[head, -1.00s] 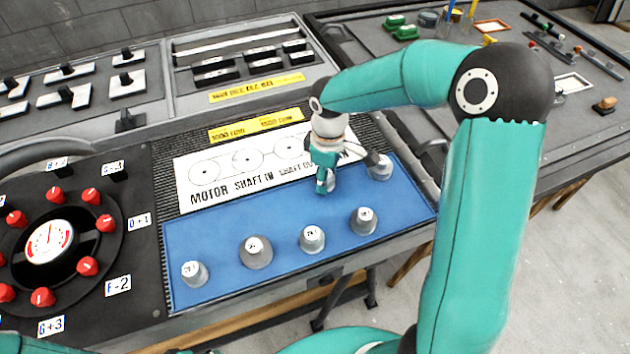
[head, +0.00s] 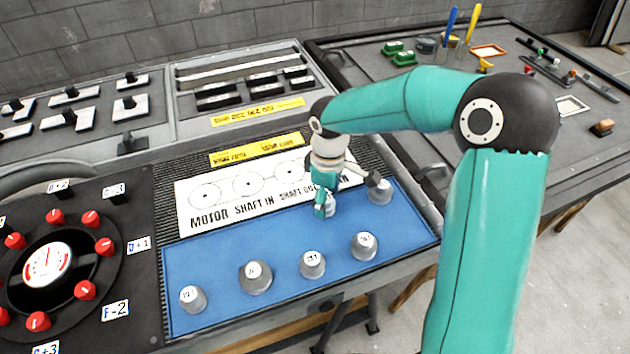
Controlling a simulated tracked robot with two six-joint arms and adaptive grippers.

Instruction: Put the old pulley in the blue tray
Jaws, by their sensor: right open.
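The blue tray (head: 215,275) lies along the front of the bench panel. Several grey tapered pulleys with white labelled tops stand on it: four in a front row, such as this one (head: 255,278), and one at the back right (head: 380,191). I cannot tell which one is the old pulley. My right gripper (head: 348,198) is open, low over the back of the tray, its fingers pointing down. A pale grey part (head: 330,205) shows beside its left finger, mostly hidden. The other finger is close to the back right pulley; contact is unclear. My left gripper is out of view.
A white board (head: 235,200) with circles and motor and shaft labels lies behind the tray. A round dial panel with red knobs (head: 85,290) is at the left. A second dark bench (head: 480,130) with small parts stands at the right. The tray's left part is clear behind its front row.

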